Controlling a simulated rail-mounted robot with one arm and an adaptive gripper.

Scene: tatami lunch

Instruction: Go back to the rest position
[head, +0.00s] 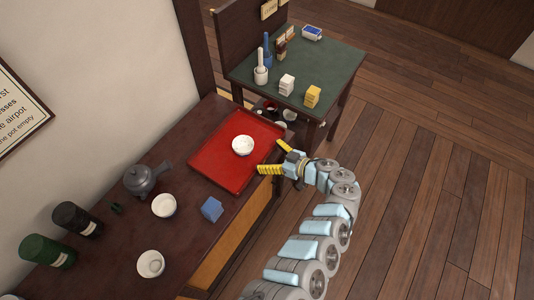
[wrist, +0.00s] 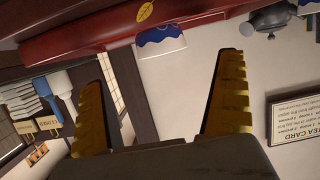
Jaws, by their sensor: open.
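My gripper (head: 269,156) is open, with its two yellow fingers spread and nothing between them. In the head view it is just right of the red tray (head: 212,163), near the edge of the dark counter. A white bowl (head: 243,145) sits on the tray, left of the fingertips and apart from them. In the wrist view my gripper (wrist: 169,55) shows its fingers wide apart. The bowl's blue-patterned side (wrist: 160,42) and the red tray's edge (wrist: 80,42) appear beyond them in a turned-over view.
On the counter stand a grey teapot (head: 146,180), two white cups (head: 164,205) (head: 150,264), a blue block (head: 212,209), and dark and green canisters (head: 76,219) (head: 46,251). A green-topped table (head: 310,65) with small items stands behind. Wooden floor on the right is clear.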

